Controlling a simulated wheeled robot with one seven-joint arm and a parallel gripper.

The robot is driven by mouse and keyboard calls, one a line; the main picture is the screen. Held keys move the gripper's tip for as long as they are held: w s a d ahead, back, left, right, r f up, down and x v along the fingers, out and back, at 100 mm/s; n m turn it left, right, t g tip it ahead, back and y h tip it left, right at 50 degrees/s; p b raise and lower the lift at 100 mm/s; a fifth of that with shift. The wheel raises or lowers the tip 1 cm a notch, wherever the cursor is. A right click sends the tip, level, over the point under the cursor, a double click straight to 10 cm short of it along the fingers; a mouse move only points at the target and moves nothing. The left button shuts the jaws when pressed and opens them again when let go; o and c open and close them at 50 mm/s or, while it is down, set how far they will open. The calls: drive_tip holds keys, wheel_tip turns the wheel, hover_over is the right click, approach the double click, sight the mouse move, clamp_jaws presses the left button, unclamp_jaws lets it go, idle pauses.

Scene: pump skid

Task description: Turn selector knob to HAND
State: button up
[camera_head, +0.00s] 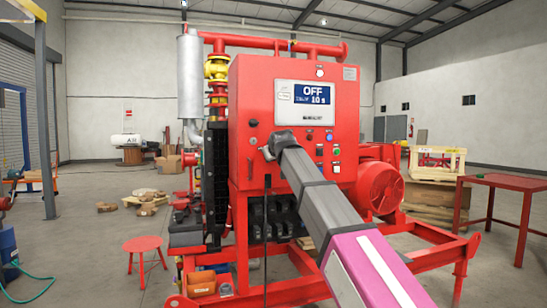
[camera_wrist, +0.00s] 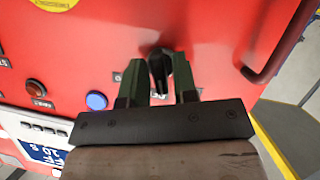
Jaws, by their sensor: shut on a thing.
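The black selector knob (camera_wrist: 158,66) is on the red control cabinet (camera_head: 243,110), between my gripper's two fingers in the wrist view. My gripper (camera_wrist: 158,80) is shut on it, one dark green finger on each side. The knob's end shows just past the fingers; I cannot tell which mark it points to. Its labels are mostly hidden by the fingers. In the head view, my gripper (camera_head: 267,152) is at the cabinet's front face and the knob is hidden behind it. The cabinet's display (camera_head: 304,100) reads OFF.
A blue button (camera_wrist: 96,101) and a dark red button (camera_wrist: 36,88) sit beside the gripper in the wrist view. A dark red handle (camera_wrist: 278,45) is on the other side. A red table (camera_head: 500,182) stands right of the skid, and a red stool (camera_head: 143,245) stands left.

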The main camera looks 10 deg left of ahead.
drive_tip(key=n+t+h, duration=0.1)
drive_tip(key=n, duration=0.1)
drive_tip(key=n+t+h, duration=0.1)
drive_tip(key=n, duration=0.1)
drive_tip(key=shift+a+f, duration=0.1)
idle(0.7)
drive_tip(key=o, duration=0.7)
drive_tip(key=shift+c, duration=0.2)
drive_tip(key=v, duration=1.1)
drive_tip(key=shift+f, duration=0.1)
